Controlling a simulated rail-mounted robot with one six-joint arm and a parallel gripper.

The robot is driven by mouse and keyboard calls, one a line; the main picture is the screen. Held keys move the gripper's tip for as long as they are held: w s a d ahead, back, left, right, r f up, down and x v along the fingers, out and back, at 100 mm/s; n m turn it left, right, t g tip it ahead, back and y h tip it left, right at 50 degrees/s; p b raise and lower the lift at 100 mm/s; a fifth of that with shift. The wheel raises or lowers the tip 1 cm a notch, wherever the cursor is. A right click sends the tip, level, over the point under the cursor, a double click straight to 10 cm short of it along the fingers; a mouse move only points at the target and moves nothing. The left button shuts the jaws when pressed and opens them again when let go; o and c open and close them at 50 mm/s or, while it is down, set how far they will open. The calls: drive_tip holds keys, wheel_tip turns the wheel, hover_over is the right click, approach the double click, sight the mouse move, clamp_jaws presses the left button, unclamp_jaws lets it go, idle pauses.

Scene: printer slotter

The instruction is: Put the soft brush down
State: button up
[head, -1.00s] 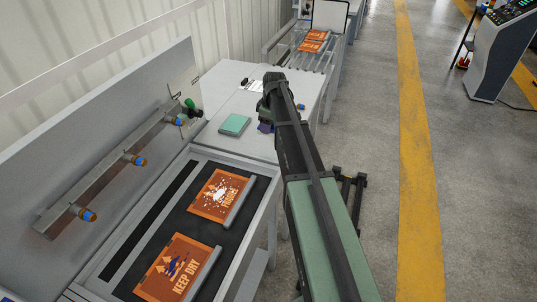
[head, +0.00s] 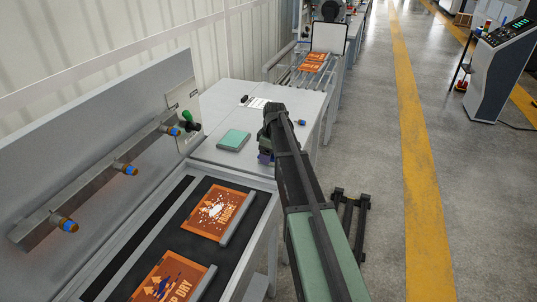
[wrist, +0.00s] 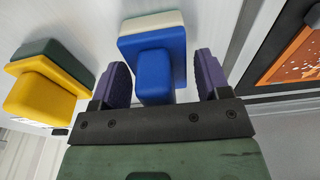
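In the wrist view a blue brush (wrist: 154,72) with a pale cream pad stands between the two purple fingers of my gripper (wrist: 163,80). A gap shows on each side of its handle, so the fingers are open around it and apart from it. I cannot tell whether its pad rests on the white table (wrist: 215,15). A yellow brush (wrist: 45,88) with a dark green pad lies to the left, outside the fingers. In the head view my gripper (head: 265,157) is low at the white table's near end; the arm hides the brushes there.
A teal block (head: 233,140) lies on the table left of my gripper. Nearer are two orange printed panels (head: 215,213) on a black bed. A rail with blue-tipped knobs (head: 127,168) runs along the left. A rack with orange panels (head: 314,66) stands beyond.

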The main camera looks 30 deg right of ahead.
drive_tip(key=shift+o, duration=0.4)
drive_tip(key=shift+r, duration=0.15)
drive_tip(key=r+p, duration=0.8)
drive_tip(key=s+d+r+p, duration=0.1)
drive_tip(key=r+p, duration=0.3)
drive_tip(key=shift+r+p, duration=0.2)
drive_tip(key=shift+p, duration=0.1)
drive_tip(key=s+a+m+g+h, duration=0.1)
drive_tip(key=s+a+m, duration=0.7)
drive_tip(key=s+a, duration=1.3)
drive_tip(key=s, duration=0.4)
drive_tip(key=shift+s+a+f+m, duration=0.25)
drive_tip(key=shift+s+m, duration=0.05)
